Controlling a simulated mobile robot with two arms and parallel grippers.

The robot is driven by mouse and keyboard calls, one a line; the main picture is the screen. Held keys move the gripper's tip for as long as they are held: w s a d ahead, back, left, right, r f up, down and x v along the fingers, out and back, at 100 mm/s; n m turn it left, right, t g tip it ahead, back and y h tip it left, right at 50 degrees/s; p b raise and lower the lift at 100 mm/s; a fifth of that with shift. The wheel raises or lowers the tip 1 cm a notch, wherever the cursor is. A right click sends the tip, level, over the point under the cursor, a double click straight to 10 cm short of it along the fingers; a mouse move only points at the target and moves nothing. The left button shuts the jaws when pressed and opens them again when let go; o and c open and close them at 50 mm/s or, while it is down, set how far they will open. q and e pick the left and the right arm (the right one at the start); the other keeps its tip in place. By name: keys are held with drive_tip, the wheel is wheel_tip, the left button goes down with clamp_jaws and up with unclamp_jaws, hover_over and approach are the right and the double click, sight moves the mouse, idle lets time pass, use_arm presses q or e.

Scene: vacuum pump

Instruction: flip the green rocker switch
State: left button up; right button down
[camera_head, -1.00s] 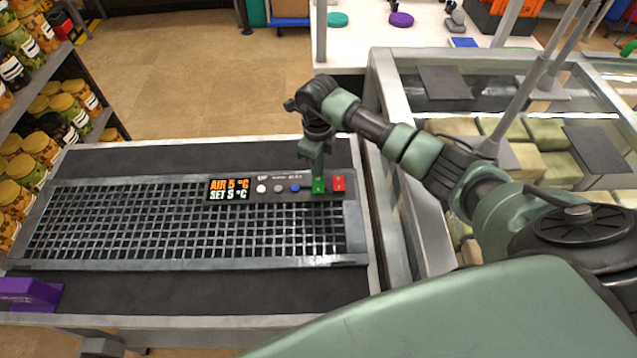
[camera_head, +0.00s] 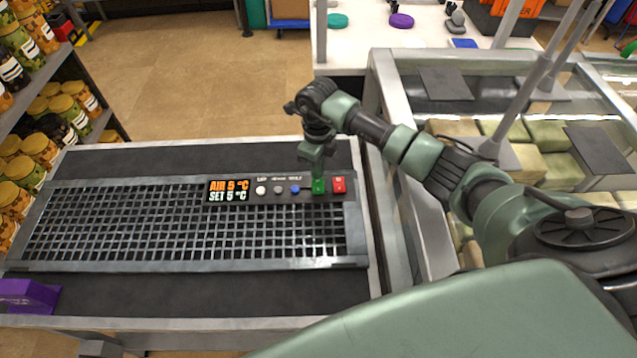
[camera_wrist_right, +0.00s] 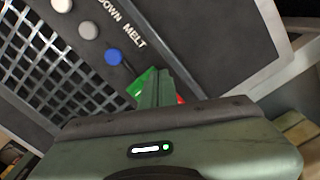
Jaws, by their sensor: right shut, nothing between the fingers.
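The green rocker switch (camera_head: 318,186) is on the control panel at the right end of the grille, between a blue button and a red switch. In the right wrist view the green switch (camera_wrist_right: 142,84) shows beside the fingers, partly covered by them. My right gripper (camera_head: 317,176) is shut and empty, pointing down with its fingertips at the green switch. In the right wrist view the shut fingers (camera_wrist_right: 157,84) overlap the switch; I cannot tell whether they touch it. My left gripper is not in view.
The red switch (camera_head: 339,185) is just right of the green one. The blue button (camera_head: 295,189) and display (camera_head: 229,190) are to the left. A purple object (camera_head: 28,296) sits at the front left. A glass-topped case (camera_head: 384,100) stands on the right.

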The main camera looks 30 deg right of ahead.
wheel_tip(320, 180, up, 7)
drive_tip(key=p, duration=0.4)
drive_tip(key=shift+f, duration=0.2)
idle(0.5)
